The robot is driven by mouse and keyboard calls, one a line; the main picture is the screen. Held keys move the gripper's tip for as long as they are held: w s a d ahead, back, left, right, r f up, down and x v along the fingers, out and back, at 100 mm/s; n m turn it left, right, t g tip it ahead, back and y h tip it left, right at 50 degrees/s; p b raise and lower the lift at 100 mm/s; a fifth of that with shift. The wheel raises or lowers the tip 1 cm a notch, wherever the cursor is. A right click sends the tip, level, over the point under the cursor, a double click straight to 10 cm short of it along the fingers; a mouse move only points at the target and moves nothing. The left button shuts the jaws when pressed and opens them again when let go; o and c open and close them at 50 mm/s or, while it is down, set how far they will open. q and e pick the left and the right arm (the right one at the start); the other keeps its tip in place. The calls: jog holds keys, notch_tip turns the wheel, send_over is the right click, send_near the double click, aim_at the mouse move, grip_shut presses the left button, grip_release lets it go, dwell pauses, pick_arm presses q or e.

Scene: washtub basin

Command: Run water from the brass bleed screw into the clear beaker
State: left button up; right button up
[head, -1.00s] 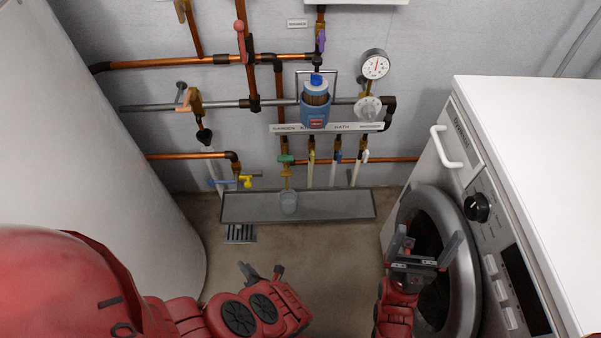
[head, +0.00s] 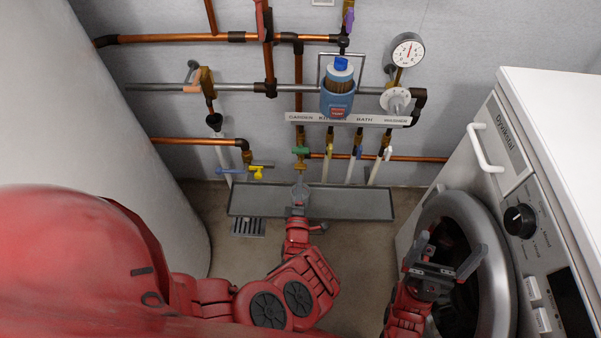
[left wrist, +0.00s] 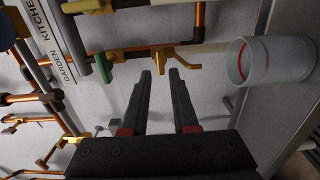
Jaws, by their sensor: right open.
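The clear beaker (head: 301,191) stands at the grey tray, below the green-handled garden valve (head: 301,151). In the left wrist view, turned sideways, the beaker (left wrist: 243,62) shows a red line; I cannot tell if it holds water. A brass fitting, apparently the bleed screw (head: 301,167), sits between valve and beaker; it also shows in the left wrist view (left wrist: 162,58). My left gripper (head: 297,211) is in front of the beaker. Its fingers (left wrist: 160,75) are apart and empty, pointing toward the brass fitting, beside the beaker. My right gripper (head: 448,252) is open and empty before the washer door.
The grey tray (head: 352,205) lies along the wall. Other taps, copper pipes, a blue bottle (head: 338,98) and a gauge (head: 407,50) are above it. The washing machine (head: 540,150) bounds the right, a white tank (head: 130,110) the left. A floor drain (head: 248,227) is beside the tray.

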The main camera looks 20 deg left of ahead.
aim_at(301, 164)
pick_arm(q)
jog(key=x, duration=0.2)
jog(key=b+x, duration=0.1)
jog(key=x, duration=0.1)
jog(key=shift+w+f, duration=0.2)
jog(key=shift+w, duration=0.15)
jog(key=shift+w+a+r+b, duration=0.15)
jog(key=shift+w+a+b, duration=0.15)
jog(key=shift+w, duration=0.25)
grip_shut()
